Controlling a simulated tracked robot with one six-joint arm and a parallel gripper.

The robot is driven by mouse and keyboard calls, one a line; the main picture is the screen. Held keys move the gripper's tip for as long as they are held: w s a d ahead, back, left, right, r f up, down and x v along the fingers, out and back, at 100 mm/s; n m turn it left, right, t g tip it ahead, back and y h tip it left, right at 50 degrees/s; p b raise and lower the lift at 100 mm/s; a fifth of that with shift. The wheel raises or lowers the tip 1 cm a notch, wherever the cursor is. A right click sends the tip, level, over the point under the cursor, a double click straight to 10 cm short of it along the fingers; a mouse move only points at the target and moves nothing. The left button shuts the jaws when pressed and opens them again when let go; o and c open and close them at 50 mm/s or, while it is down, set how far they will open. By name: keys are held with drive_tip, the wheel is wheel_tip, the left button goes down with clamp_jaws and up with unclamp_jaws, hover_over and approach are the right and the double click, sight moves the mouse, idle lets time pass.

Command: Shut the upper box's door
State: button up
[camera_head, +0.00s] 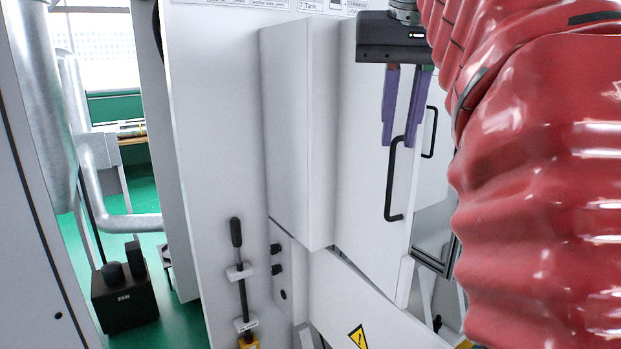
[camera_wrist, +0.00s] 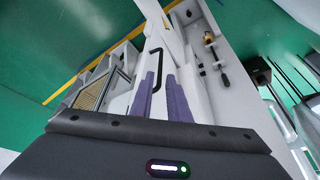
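The upper box (camera_head: 287,130) is a tall white cabinet on a white wall panel in the head view. A white door panel (camera_head: 362,190) with a black bar handle (camera_head: 393,185) shows to its right and appears to stand ajar; its exact angle is unclear. My gripper (camera_head: 399,145) points down in front of this door, its two purple fingers apart. The fingertips overlap the handle's upper end in the picture. In the wrist view, a black handle (camera_wrist: 159,62) reaches between the fingers (camera_wrist: 161,76). I cannot tell whether they touch it.
A second black handle (camera_head: 431,132) shows behind the door. A white panel with a yellow warning sign (camera_head: 358,337) lies below. A black lever (camera_head: 239,265) and knobs (camera_head: 276,260) are at the lower left.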

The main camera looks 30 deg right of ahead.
sight(392, 175)
drive_tip(key=x, duration=1)
drive_tip(key=shift+w+d+f, duration=0.1)
drive_tip(key=shift+w+f, duration=0.05)
drive_tip(key=shift+f, duration=0.05)
clamp_jaws()
idle(1.2)
